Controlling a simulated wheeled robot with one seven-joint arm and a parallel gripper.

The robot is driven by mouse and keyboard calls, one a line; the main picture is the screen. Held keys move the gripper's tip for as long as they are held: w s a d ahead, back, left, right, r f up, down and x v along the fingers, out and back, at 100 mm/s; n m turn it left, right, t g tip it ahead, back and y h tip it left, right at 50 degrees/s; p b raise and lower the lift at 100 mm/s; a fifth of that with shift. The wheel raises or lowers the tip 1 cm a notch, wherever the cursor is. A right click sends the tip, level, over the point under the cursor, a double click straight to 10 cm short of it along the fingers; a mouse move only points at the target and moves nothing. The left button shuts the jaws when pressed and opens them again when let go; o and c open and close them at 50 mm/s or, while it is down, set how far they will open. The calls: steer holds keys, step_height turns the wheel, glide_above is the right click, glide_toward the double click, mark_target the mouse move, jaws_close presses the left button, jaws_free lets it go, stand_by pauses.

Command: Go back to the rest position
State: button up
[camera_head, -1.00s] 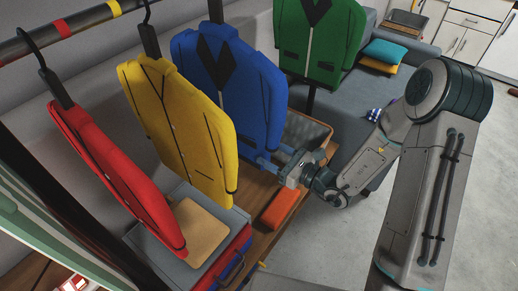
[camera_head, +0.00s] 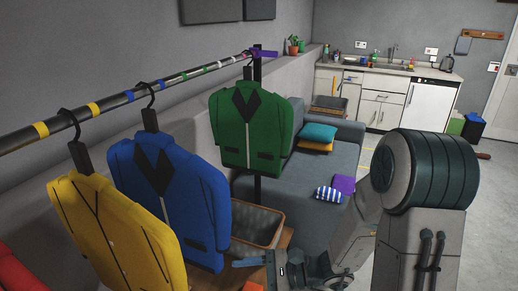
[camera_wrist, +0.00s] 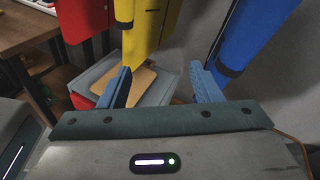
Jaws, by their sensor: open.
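My gripper (camera_head: 246,262) is low in the head view, just right of the blue jacket's lower edge. In the wrist view my gripper (camera_wrist: 158,88) shows its two blue fingers spread wide with nothing between them. The fingers point toward a grey box (camera_wrist: 98,78) with a tan board (camera_wrist: 152,84) on it, some way beyond. My arm folds up at the right of the head view.
Yellow (camera_head: 115,235), blue (camera_head: 170,195) and green (camera_head: 250,125) jackets hang from a rail (camera_head: 105,105); a red one (camera_head: 15,272) is partly cut off. A basket (camera_head: 255,228) stands beside the grey sofa (camera_head: 305,180). Kitchen counters (camera_head: 385,98) are behind. Open floor (camera_head: 490,215) lies at right.

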steer(key=s+d+r+n+g+h, duration=0.2)
steer(key=s+d+n+g+h, duration=0.1)
steer(key=s+d+n+h, duration=0.45)
steer(key=d+r+n+t+h, duration=0.5)
steer(key=d+r+n+h, duration=0.1)
steer(key=d, duration=0.5)
steer(key=shift+r+n+t+h, duration=0.4)
steer(key=shift+n+h, duration=0.25)
steer(key=shift+h, duration=0.5)
steer(key=shift+s, duration=0.1)
stand_by(1.5)
steer(key=c, duration=0.5)
steer(key=shift+a, duration=0.15)
